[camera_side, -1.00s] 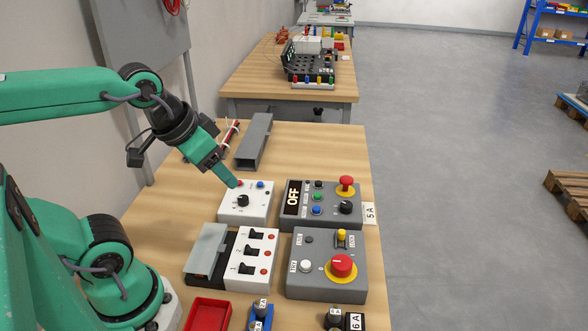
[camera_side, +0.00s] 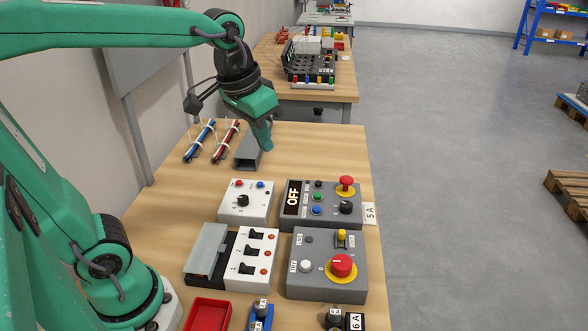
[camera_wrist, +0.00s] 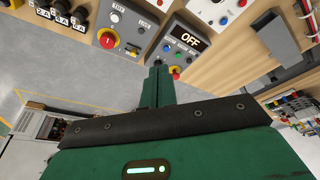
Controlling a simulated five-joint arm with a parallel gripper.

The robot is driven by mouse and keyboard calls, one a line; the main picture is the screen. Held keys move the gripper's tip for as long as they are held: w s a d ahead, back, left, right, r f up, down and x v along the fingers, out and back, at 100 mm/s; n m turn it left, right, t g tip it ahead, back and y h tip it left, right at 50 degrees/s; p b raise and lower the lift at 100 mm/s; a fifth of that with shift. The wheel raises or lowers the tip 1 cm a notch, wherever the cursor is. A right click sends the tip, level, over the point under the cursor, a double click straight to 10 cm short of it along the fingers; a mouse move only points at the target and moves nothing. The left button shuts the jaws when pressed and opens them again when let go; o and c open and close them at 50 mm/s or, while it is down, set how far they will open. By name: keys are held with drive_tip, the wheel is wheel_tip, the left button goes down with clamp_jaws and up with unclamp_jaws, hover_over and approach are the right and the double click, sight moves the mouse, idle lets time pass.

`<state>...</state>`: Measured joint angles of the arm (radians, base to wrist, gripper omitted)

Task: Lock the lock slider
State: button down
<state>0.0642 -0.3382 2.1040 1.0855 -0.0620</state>
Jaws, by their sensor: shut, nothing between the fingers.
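The yellow slider knob (camera_side: 341,234) sits in a short slot at the back of a grey box (camera_side: 298,283). Small labels stand at both sides of the slot, too small to read. I cannot tell which end of the slot the knob is at. The box also carries a red dial on a yellow disc (camera_side: 341,266) and a white button (camera_side: 306,266). My gripper (camera_side: 267,146) is shut and empty, raised over the table behind the boxes, well apart from the slider. In the wrist view its fingers (camera_wrist: 157,66) point towards the boxes, and the grey box (camera_wrist: 124,20) shows at the top.
A grey box with an OFF display (camera_side: 292,197) and red mushroom button (camera_side: 346,184) stands just behind the slider box. A white knob box (camera_side: 228,208), a white switch box (camera_side: 255,272) and a grey channel (camera_side: 246,160) stand to the left. Bare wood lies behind the boxes.

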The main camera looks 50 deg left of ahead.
sight(341, 238)
drive_tip(key=w+d+f+g, duration=0.1)
drive_tip(key=w+d+g, duration=0.1)
drive_tip(key=w, duration=0.4)
drive_tip(key=w+d+f+g, duration=0.1)
drive_tip(key=w+d, duration=0.2)
drive_tip(key=w, duration=0.4)
drive_tip(key=w+d+f+g, duration=0.3)
drive_tip(key=w+d+f, duration=0.2)
drive_tip(key=w+f, duration=0.3)
drive_tip(key=shift+w+d+f+y, duration=0.3)
drive_tip(key=shift+f+y, duration=0.1)
drive_tip(key=shift+f, duration=0.45)
drive_tip(key=shift+f, duration=0.1)
drive_tip(key=shift+s+f, duration=1.05)
drive_tip(key=shift+f, duration=0.55)
drive_tip(key=shift+s+f, duration=1.1)
drive_tip(key=shift+f, duration=0.45)
drive_tip(key=shift+s+f, duration=1.05)
drive_tip(key=shift+f, duration=0.55)
